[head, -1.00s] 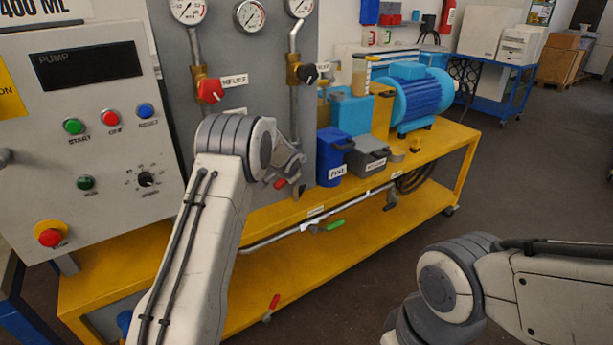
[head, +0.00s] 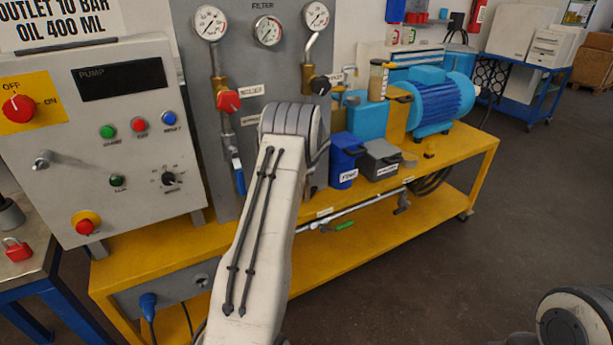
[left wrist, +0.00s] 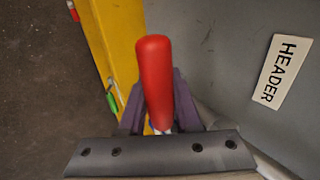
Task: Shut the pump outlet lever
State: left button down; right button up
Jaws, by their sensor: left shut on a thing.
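A red lever handle (left wrist: 154,80) fills the middle of the left wrist view, between the purple-grey fingers of my left gripper (left wrist: 158,108), which is shut on it. The handle's pivot is hidden by the gripper. A HEADER label (left wrist: 281,70) is on the grey panel to its right. No label naming the pump outlet is readable there. In the head view my own left arm hides the gripper and this handle. My right gripper is out of view; only a part of my right arm shows at the lower right.
A blue-handled lever (head: 238,175) hangs on the panel left of my arm. A green-handled lever (head: 343,225) sits on the pipe along the yellow bench (head: 420,167). A blue bin (head: 345,158), a grey box (head: 381,158) and the blue pump motor (head: 440,100) stand right. Floor is clear at right.

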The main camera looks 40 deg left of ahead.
pick_arm(q)
jog(key=shift+d, duration=0.1)
jog(key=c, duration=0.6)
grip_release()
jog(key=shift+w, duration=0.1)
jog(key=v, duration=1)
jog(key=shift+r, duration=0.3)
